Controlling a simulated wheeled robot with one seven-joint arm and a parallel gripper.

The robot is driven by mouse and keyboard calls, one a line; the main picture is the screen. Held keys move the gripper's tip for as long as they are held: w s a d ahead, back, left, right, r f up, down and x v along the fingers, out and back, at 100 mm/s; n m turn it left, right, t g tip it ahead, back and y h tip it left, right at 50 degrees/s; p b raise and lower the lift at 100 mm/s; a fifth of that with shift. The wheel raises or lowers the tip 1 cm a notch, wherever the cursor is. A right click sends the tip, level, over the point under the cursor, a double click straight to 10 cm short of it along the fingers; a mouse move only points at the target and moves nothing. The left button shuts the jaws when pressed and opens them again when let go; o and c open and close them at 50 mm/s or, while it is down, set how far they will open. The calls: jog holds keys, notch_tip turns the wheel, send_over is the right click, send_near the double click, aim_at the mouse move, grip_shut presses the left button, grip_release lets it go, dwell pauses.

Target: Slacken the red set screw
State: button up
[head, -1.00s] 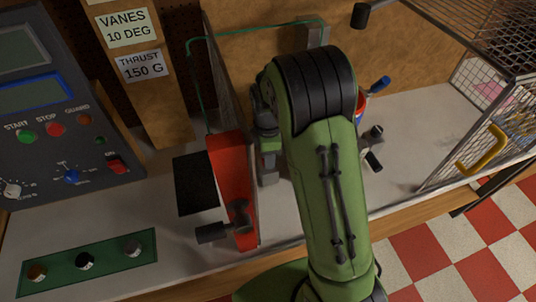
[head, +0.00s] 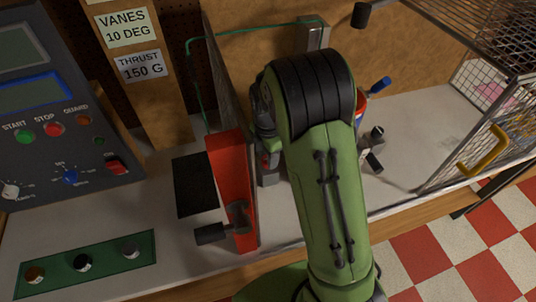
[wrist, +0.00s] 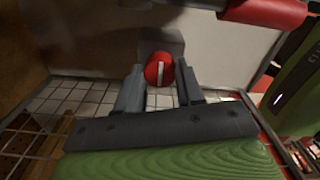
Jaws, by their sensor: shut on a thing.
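The red set screw (wrist: 158,70) has a round head with a white line across it, close to upright in the wrist view. It sits in front of a grey block (wrist: 162,43). My gripper (wrist: 160,84) has one grey finger on each side of the red head and is shut on it. In the head view my green arm hides most of the gripper, and only a small red spot and grey parts show beside the red plate (head: 232,190).
A red plate with a dark clamp handle (head: 212,233) stands left of my arm. The control panel (head: 60,110) is at the left, and a green strip with several knobs (head: 45,270) lies in front. A wire cage (head: 470,130) stands at the right.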

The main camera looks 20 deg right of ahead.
jog(key=shift+w+r, duration=0.1)
jog(key=o, duration=1)
jog(key=shift+o, duration=0.2)
notch_tip(320, 180, up, 16)
jog(key=p, duration=0.2)
jog(key=s+r+m+t, duration=0.3)
jog(key=s+r+m, duration=0.3)
jog(key=s+m, duration=0.5)
jog(key=s+f+m+t, duration=0.2)
jog(key=s+m, duration=0.8)
jog(key=s, duration=0.2)
jog(key=shift+f+t, duration=0.15)
jog(key=shift+t, duration=0.15)
